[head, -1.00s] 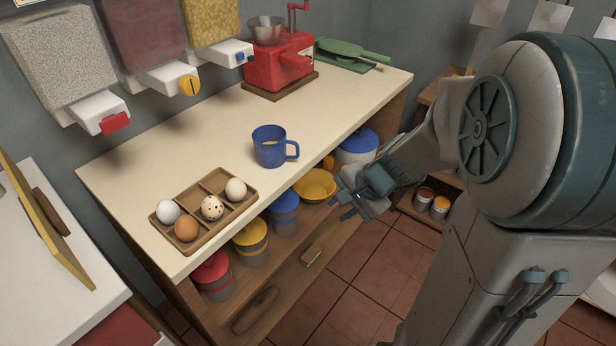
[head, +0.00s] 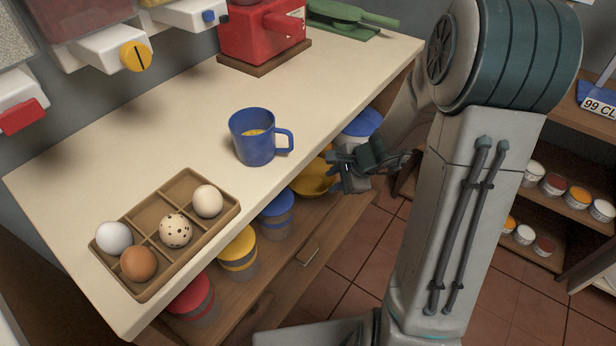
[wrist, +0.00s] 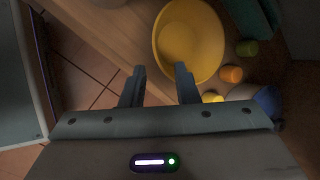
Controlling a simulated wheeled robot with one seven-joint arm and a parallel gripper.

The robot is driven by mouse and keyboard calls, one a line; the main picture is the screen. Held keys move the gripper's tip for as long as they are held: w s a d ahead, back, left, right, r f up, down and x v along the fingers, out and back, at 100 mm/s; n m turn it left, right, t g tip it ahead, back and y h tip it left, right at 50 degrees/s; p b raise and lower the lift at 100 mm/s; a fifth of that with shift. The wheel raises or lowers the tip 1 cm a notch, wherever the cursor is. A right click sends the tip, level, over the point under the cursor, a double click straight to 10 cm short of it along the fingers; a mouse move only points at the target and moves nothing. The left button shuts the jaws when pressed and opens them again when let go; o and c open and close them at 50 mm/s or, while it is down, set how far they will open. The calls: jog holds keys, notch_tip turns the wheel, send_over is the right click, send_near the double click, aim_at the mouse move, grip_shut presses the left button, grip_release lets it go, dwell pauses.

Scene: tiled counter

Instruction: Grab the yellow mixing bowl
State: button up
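The yellow mixing bowl (head: 312,180) sits on the shelf under the counter, partly hidden by the counter edge and my gripper in the head view. In the wrist view the bowl (wrist: 190,42) shows from above and looks empty, just beyond my fingertips. My gripper (wrist: 160,70) is open, its two fingers apart with nothing between them. In the head view my gripper (head: 338,172) is in front of the shelf, close to the bowl. I cannot tell whether the right finger touches the bowl's rim.
Several lidded tubs stand left of the bowl, among them a blue-lidded one (head: 277,212). A larger blue-lidded container (head: 361,128) stands to its right. Small orange (wrist: 231,74) and green (wrist: 247,47) items lie beside it. The counter (head: 200,130) overhangs the shelf and bears a blue mug (head: 252,147).

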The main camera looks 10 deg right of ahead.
aim_at(314, 194)
jog(key=x, duration=0.2)
jog(key=b+x, duration=0.1)
jog(key=x, duration=0.1)
jog(key=b+x, duration=0.1)
jog(key=x, duration=0.1)
jog(key=shift+s+d+f, duration=0.1)
jog(key=shift+d+f, duration=0.05)
jog(key=shift+d, duration=0.15)
jog(key=b+x, duration=0.1)
jog(key=x, duration=0.1)
jog(key=b+x, duration=0.1)
jog(key=x, duration=0.1)
jog(key=b+x, duration=0.1)
jog(key=shift+a+f, duration=0.25)
jog(key=shift+a, duration=0.15)
jog(key=shift+r, duration=0.1)
grip_shut()
